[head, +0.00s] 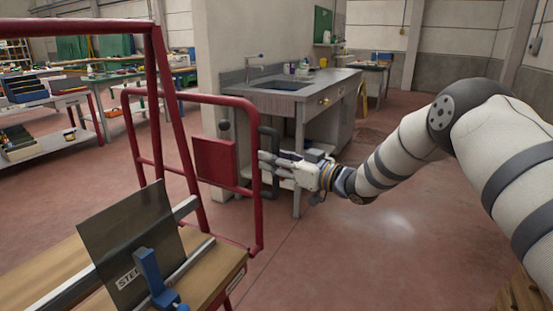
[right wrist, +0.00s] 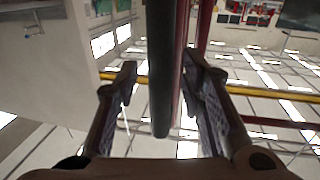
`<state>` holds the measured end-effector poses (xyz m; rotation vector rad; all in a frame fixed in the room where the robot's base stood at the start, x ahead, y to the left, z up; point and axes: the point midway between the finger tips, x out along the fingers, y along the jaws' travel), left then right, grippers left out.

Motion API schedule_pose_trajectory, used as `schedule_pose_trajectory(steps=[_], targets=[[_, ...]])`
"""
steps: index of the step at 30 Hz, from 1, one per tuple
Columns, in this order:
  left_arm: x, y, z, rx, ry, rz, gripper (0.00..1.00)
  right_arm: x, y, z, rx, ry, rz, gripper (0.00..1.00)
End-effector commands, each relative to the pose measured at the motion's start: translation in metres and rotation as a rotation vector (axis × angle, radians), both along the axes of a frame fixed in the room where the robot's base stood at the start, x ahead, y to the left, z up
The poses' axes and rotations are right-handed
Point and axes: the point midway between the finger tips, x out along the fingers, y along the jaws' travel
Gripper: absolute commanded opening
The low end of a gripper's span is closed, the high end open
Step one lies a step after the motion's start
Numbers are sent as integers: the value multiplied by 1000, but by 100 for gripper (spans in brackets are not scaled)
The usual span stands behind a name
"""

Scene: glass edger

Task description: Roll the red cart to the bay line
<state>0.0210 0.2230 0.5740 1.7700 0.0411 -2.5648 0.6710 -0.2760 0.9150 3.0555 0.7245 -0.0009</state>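The red cart (head: 158,100) stands at the left in the head view, with a tubular red frame and a wooden deck (head: 55,272). A dark upright handle (head: 268,140) is on its near right frame, beside a red panel (head: 215,161). My right gripper (head: 270,163) is at this handle. In the right wrist view the dark bar (right wrist: 161,70) runs between the two spread fingers of my right gripper (right wrist: 158,78), with visible gaps to both. My left gripper is not in view. I cannot make out a bay line.
A dark sheet (head: 130,235) stands tilted on the cart's deck beside a blue clamp (head: 152,275). A sink bench (head: 300,98) stands behind the handle. Workbenches (head: 45,120) stand at the back left. The red floor (head: 375,240) is open under my right arm.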

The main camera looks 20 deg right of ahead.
Motion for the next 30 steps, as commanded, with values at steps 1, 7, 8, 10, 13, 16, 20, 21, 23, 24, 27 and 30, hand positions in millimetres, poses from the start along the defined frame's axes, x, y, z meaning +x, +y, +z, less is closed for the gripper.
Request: schedule_pose_trajectory(steps=[1, 7, 8, 10, 13, 16, 20, 21, 23, 24, 27, 30], targets=[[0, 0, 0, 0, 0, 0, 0, -1, -1, 0, 0, 0, 0, 36], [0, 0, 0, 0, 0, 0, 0, -34, -19, 1, 3, 1, -3, 36], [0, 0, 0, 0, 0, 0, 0, -42, -22, 1, 4, 2, -4, 36], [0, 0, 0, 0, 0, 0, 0, -60, -31, 1, 2, 1, -3, 36], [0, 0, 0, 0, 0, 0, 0, -82, -41, 1, 2, 0, -2, 36], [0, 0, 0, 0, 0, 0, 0, -97, -49, 0, 2, 1, -2, 36], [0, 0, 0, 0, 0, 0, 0, -107, -54, 0, 0, 1, -1, 36], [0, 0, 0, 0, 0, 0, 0, -108, -54, 0, 0, 1, -1, 36], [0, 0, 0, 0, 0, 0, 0, -108, -54, 0, 0, 0, 0, 36], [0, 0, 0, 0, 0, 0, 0, -108, -54, 0, 0, 0, 0, 36], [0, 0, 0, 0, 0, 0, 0, -108, -54, 0, 0, 0, 0, 36], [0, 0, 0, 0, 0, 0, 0, -108, -54, 0, 0, 0, 0, 36]])
